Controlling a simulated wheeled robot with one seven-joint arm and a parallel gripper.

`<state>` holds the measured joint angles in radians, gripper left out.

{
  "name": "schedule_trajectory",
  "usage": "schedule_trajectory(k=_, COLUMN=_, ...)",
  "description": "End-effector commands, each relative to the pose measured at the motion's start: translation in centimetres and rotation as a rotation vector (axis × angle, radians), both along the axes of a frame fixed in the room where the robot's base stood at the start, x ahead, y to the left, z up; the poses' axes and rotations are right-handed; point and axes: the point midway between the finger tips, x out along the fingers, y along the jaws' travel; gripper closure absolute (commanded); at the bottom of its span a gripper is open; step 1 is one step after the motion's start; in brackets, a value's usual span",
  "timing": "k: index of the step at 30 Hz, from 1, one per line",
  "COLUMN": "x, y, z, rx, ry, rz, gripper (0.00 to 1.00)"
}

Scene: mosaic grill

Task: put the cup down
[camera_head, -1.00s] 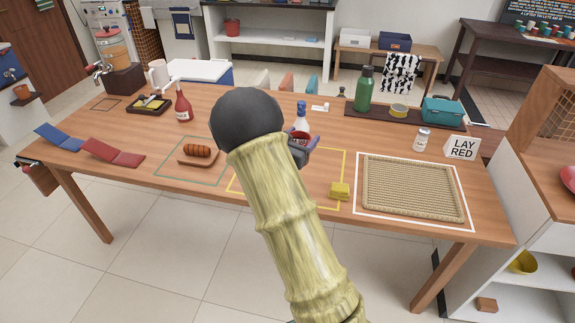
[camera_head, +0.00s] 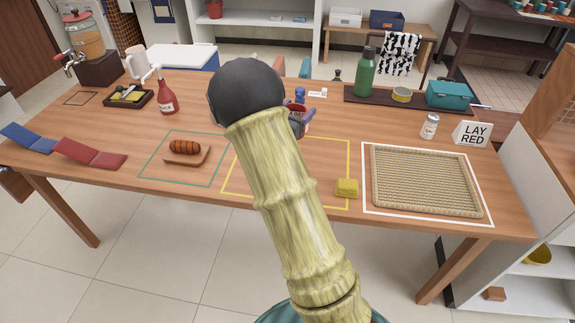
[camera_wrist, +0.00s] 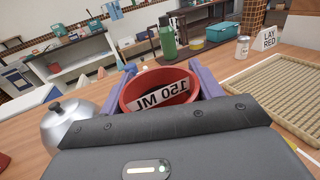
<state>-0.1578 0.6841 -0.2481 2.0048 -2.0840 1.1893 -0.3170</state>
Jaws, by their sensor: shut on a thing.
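In the head view my arm hides most of the gripper (camera_head: 299,118), and only a bit of the red cup (camera_head: 296,128) shows. The cup is over the wooden table (camera_head: 222,115), behind the yellow outlined square (camera_head: 349,160). I cannot tell whether its base touches the table.
A silver lidded pot (camera_wrist: 72,125) stands close left of the gripper. A yellow block (camera_head: 347,187) lies at the yellow outline's right corner. A woven mat (camera_head: 424,182) and salt shaker (camera_head: 429,126) are to the right. A hot dog (camera_head: 185,148) is left. A green bottle (camera_head: 366,78) stands behind.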

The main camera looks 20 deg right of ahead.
Motion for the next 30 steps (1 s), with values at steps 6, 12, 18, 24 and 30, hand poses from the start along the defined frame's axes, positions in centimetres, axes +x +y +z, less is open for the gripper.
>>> schedule_trajectory(k=6, x=0.2, y=0.6, z=-2.9, rx=0.0, ry=-0.001, rz=0.01, gripper=0.63)
schedule_trajectory(k=12, x=0.2, y=0.6, z=-5.1, rx=0.0, ry=-0.001, rz=0.01, gripper=0.63)
schedule_trajectory(k=18, x=0.2, y=0.6, z=-5.3, rx=0.0, ry=-0.001, rz=0.009, gripper=0.63)
schedule_trajectory(k=24, x=0.2, y=0.5, z=-5.3, rx=0.0, ry=-0.001, rz=0.009, gripper=0.63)
schedule_trajectory(k=30, x=0.1, y=0.5, z=-7.3, rx=-0.001, ry=0.003, rz=0.008, gripper=0.63)
